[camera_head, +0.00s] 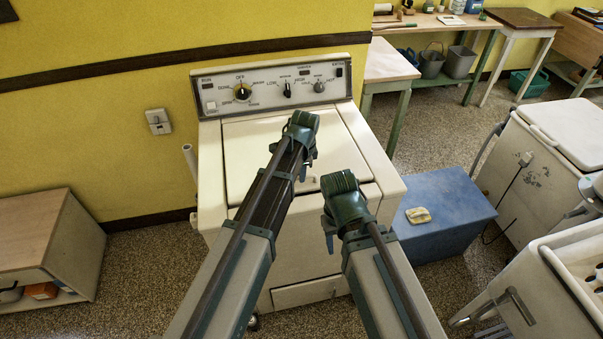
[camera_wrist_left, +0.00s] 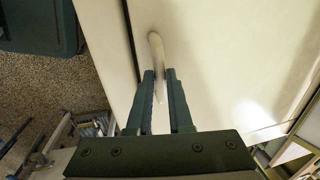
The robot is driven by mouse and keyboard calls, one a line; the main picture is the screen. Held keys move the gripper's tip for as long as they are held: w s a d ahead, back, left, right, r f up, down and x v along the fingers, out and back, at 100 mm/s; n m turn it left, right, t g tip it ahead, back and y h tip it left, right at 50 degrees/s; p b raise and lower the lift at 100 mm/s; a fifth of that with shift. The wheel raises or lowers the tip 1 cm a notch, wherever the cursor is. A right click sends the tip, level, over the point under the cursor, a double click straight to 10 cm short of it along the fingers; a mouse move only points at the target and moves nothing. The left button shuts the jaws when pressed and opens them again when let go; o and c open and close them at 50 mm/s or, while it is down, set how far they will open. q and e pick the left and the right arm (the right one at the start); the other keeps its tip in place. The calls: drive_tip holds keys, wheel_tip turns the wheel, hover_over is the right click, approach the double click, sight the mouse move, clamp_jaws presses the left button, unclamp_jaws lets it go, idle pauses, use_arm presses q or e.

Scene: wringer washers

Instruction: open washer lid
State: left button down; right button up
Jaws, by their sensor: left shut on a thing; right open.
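The white washer (camera_head: 300,255) stands against the yellow wall, with its control panel at the back. Its lid (camera_head: 262,150) lies flat and looks closed. My left gripper (camera_head: 306,166) is over the front part of the lid. In the left wrist view, my left gripper (camera_wrist_left: 160,80) is shut on a thin pale handle (camera_wrist_left: 155,45) that stands on the lid's surface (camera_wrist_left: 225,50). In the head view the arm hides this handle. My right gripper (camera_head: 330,238) is open and empty, in front of the washer's front right edge.
A blue chest (camera_head: 450,215) with a yellow sponge (camera_head: 418,215) on it stands right of the washer. A low wooden cabinet (camera_head: 40,245) is at the left. White appliances (camera_head: 535,170) stand at the right, and a workbench (camera_head: 435,25) is behind.

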use_arm(q)
drive_tip(key=w+a+r+p, duration=0.1)
drive_tip(key=w+r+p, duration=0.2)
drive_tip(key=r+p, duration=0.4)
drive_tip(key=w+a+r+p, duration=0.1)
drive_tip(key=w+r+p, duration=0.3)
drive_tip(key=r+p, duration=0.2)
drive_tip(key=w+a+r+g+p, duration=0.1)
drive_tip(key=w+r+p, duration=0.3)
drive_tip(key=r+p, duration=0.3)
drive_tip(key=shift+a+r+p, duration=0.35)
drive_tip(key=shift+r, duration=0.55)
drive_tip(key=shift+s, duration=0.1)
